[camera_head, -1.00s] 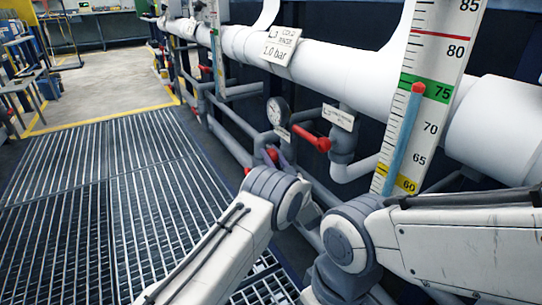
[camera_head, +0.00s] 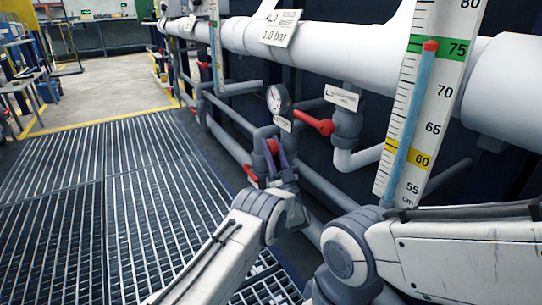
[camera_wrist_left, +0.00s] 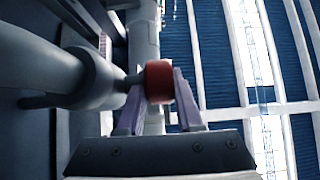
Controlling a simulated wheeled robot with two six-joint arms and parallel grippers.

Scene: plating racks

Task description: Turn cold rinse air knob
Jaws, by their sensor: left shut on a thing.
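The red round knob (camera_head: 272,146) sits on grey pipework below a round pressure gauge (camera_head: 278,98). A white sign (camera_head: 281,28) above reads "cold rinse" and "1.0 bar". My left gripper (camera_head: 281,160) is at the knob, its purple-grey fingers partly hiding it. In the left wrist view the red knob (camera_wrist_left: 160,82) lies between the two fingers of the gripper (camera_wrist_left: 157,98), which is shut on it. A short stem joins the knob to a grey fitting on the left. My right arm comes in from the right, but its gripper does not show.
A red lever valve (camera_head: 319,124) is to the right of the gauge, and another red handle (camera_head: 251,174) is lower left. A tall level scale (camera_head: 430,100) stands at the right. Thick white pipe (camera_head: 345,63) runs above. Floor grating (camera_head: 110,200) at left is clear.

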